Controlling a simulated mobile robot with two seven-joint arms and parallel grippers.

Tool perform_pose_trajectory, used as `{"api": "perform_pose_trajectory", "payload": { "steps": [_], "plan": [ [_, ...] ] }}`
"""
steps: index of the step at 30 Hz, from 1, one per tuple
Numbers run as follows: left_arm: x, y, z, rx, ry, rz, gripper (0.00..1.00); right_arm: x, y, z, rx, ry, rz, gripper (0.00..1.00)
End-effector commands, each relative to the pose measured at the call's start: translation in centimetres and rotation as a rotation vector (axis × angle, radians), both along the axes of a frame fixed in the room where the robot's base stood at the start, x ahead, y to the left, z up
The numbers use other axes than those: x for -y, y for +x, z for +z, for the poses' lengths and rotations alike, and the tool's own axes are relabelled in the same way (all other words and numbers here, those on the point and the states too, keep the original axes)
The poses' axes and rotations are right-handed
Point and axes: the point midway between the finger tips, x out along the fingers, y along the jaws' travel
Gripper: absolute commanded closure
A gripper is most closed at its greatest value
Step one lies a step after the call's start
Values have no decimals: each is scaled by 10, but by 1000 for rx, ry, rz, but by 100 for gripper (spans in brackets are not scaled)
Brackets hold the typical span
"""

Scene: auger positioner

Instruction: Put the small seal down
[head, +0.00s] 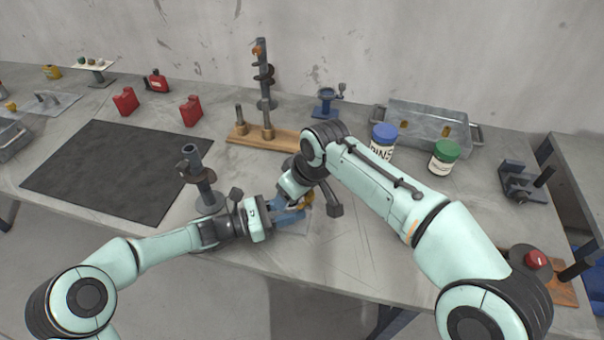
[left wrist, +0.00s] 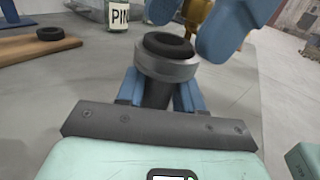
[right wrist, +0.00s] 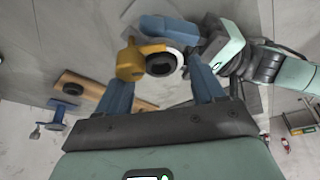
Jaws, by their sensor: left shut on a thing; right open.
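My left gripper (head: 288,212) is shut on a dark grey cylindrical part with a pale metal collar (left wrist: 150,68). A black ring (left wrist: 170,45), which looks like the small seal, sits at the collar's top. In the right wrist view a black round shape (right wrist: 161,65) shows beside an orange-yellow part (right wrist: 130,62); I cannot tell how they join. My right gripper (left wrist: 192,14) is open, its blue fingers spread close above and behind the ring. The orange-yellow part also shows behind the ring in the left wrist view (left wrist: 200,18). In the head view my arms hide most of this.
Behind stands a wooden board (head: 240,134) with posts. A black mat (head: 110,170) lies left, with a grey post stand (head: 203,190) beside its right edge. Blue-lidded (head: 384,133) and green-lidded (head: 444,157) jars and a metal tray (head: 425,118) stand right.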

Motion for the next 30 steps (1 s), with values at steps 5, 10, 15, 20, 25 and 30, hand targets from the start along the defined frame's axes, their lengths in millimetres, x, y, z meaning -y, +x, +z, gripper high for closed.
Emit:
{"api": "perform_pose_trajectory", "payload": {
  "steps": [5,10,15,20,25,30],
  "plan": [
    [-2,3,0,-3,2,10,100,9,-12,46,12,11,0,34],
    [-3,3,0,-2,3,10,100,17,-21,78,13,12,0,34],
    [-3,3,0,-2,4,11,100,22,-27,96,14,12,1,34],
    [-3,3,0,-2,4,11,100,23,-28,101,15,13,2,34],
    [-3,3,-1,-2,4,11,100,23,-28,102,15,13,2,34],
    [-3,3,-1,-2,5,11,34,23,-28,101,15,13,2,34]
  ]
}}
